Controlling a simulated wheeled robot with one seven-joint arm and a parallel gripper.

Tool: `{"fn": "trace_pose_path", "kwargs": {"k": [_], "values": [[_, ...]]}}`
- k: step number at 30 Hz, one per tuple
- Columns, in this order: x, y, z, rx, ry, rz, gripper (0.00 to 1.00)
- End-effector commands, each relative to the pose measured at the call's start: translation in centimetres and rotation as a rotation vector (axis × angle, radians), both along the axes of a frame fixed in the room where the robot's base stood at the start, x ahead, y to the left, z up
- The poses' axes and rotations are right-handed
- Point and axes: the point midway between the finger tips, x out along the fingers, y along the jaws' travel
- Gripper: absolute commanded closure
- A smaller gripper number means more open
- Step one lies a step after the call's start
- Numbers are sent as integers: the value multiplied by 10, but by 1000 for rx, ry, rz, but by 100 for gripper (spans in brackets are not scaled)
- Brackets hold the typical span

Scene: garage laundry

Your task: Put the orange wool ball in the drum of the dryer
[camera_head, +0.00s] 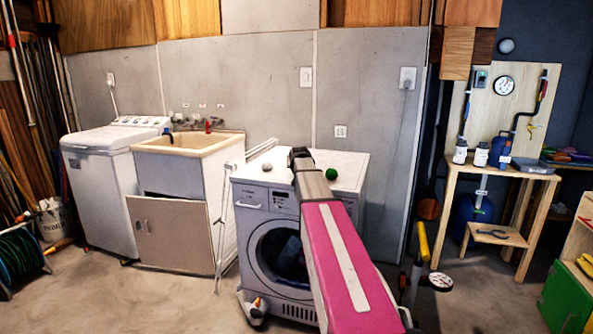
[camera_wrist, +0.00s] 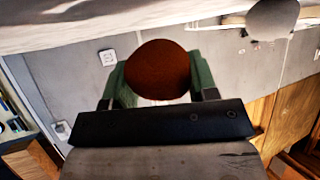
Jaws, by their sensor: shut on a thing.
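The orange wool ball (camera_wrist: 157,70) looks dark rust-brown in the wrist view, where it sits between the fingers of my gripper (camera_wrist: 157,82). My gripper is shut on it. In the head view my gripper (camera_head: 299,154) is above the dryer top, and the ball is hidden behind it. The white front-loading dryer (camera_head: 345,160) stands against the grey wall. Its round front (camera_head: 257,262) shows dark, with bluish cloth inside, and my pink arm covers its right part. I cannot tell whether the door is open.
A green ball (camera_head: 331,174) and a grey ball (camera_head: 267,167) rest on the dryer top, either side of my gripper. A folded drying rack (camera_head: 222,235) leans left of the dryer. A white item (camera_head: 253,308) lies at its foot. A workbench (camera_head: 500,170) stands right.

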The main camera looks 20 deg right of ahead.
Motion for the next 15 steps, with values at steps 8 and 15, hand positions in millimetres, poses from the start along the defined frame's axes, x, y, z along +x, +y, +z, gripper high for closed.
{"fn": "trace_pose_path", "kwargs": {"k": [8, 15], "values": [[0, 0, -22, 0, 0, 0, 70], [0, 0, -24, 0, 0, 0, 70]]}}
